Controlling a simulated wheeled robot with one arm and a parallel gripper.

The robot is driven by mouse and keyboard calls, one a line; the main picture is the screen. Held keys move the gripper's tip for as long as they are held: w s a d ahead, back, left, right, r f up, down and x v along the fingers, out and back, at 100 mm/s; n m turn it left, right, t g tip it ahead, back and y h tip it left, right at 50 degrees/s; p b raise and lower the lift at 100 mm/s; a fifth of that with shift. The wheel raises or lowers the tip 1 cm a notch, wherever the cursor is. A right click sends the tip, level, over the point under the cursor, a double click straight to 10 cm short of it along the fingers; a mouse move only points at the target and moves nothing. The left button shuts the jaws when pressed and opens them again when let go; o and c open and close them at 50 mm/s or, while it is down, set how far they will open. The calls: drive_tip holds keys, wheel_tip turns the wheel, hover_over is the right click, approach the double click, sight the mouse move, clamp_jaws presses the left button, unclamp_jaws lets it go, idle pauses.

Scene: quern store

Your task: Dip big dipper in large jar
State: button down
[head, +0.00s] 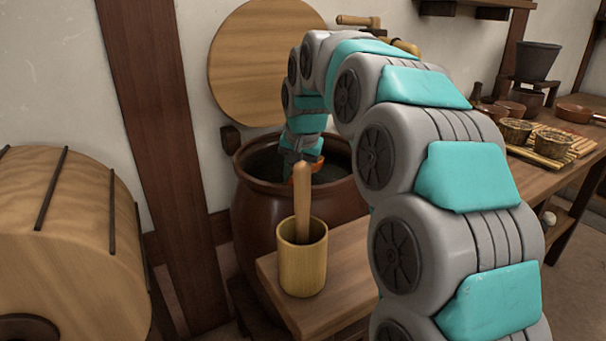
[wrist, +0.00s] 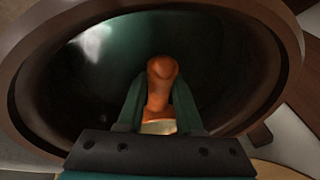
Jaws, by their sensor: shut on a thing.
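The large jar (head: 258,215) is a brown, round-bellied vessel with a wide dark mouth; its rim (wrist: 290,50) fills much of the wrist view. My gripper (head: 308,160) points down at the jar's mouth, and its fingers (wrist: 158,92) are shut on an orange-brown handle (wrist: 160,78), which I take to be the big dipper's. A bit of this orange (head: 316,166) shows in the head view, mostly behind a wooden stick. A small pale patch shows below the handle in the wrist view. The dipper's bowl is hidden, so I cannot tell its depth in the jar.
A bamboo cup (head: 303,270) with an upright wooden stick (head: 302,200) stands on a low wooden bench (head: 345,265) in front of the jar. A wooden drum-like thing (head: 70,240) is at left. A table with baskets (head: 515,131) and pots is at right.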

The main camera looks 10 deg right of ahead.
drive_tip(key=shift+r+p, duration=0.65)
drive_tip(key=shift+r, duration=0.95)
drive_tip(key=shift+r+t+b, duration=0.6)
drive_tip(key=shift+r+b, duration=0.05)
drive_tip(key=shift+b, duration=0.05)
drive_tip(key=shift+r+h, duration=0.25)
drive_tip(key=shift+h, duration=0.05)
drive_tip(key=shift+r, duration=0.2)
